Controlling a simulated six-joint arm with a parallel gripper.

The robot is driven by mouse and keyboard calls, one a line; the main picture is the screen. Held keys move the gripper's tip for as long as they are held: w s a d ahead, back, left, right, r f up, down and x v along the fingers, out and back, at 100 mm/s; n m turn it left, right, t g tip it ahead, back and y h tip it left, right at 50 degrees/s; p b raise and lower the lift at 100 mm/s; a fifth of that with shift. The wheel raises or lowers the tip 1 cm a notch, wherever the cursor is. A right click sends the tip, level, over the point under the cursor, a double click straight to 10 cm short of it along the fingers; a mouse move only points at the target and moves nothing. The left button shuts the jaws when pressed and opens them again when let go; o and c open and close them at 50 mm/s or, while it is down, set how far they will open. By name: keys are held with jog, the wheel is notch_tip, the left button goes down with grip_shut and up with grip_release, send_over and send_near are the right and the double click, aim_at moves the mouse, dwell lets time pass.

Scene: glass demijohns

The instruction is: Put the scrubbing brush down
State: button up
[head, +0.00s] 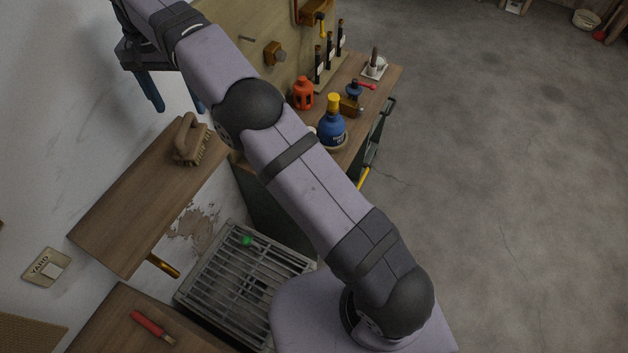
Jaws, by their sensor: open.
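The scrubbing brush (192,143), brown with an arched handle, rests on the far end of a wooden shelf (135,205) by the white wall, its bristles facing down toward the shelf's right edge. My gripper (179,108) shows at the upper left, with a dark body and blue fingers. Its fingers are apart and hold nothing. They appear just beyond the brush in the picture and apart from it; their exact height over the shelf is hard to tell. My own arm partly hides the right finger.
The shelf's near part is bare. Below it are a slatted grate (215,285) with a small green thing (247,240) and a wooden top with a red-handled tool (152,325). A crowded bench holds a blue bottle (331,130) and an orange container (303,93).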

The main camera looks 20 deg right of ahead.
jog(key=s+d+f+n, duration=0.15)
jog(key=s+d, duration=0.25)
jog(key=d, duration=0.4)
jog(key=s+d+f+n, duration=0.1)
jog(key=s+d+f, duration=0.2)
jog(key=d, duration=0.6)
jog(key=s+d+f, duration=0.3)
jog(key=s, duration=0.3)
jog(key=s+d+f+n, duration=0.1)
jog(key=s+d+f, duration=0.1)
jog(key=s, duration=0.5)
jog(key=s+d+f, duration=0.3)
jog(key=s+d, duration=0.1)
jog(key=s, duration=0.3)
jog(key=shift+f+n, duration=0.3)
jog(key=shift+n, duration=0.05)
notch_tip(320, 180, down, 5)
jog(key=b, duration=0.5)
jog(key=shift+f, duration=0.2)
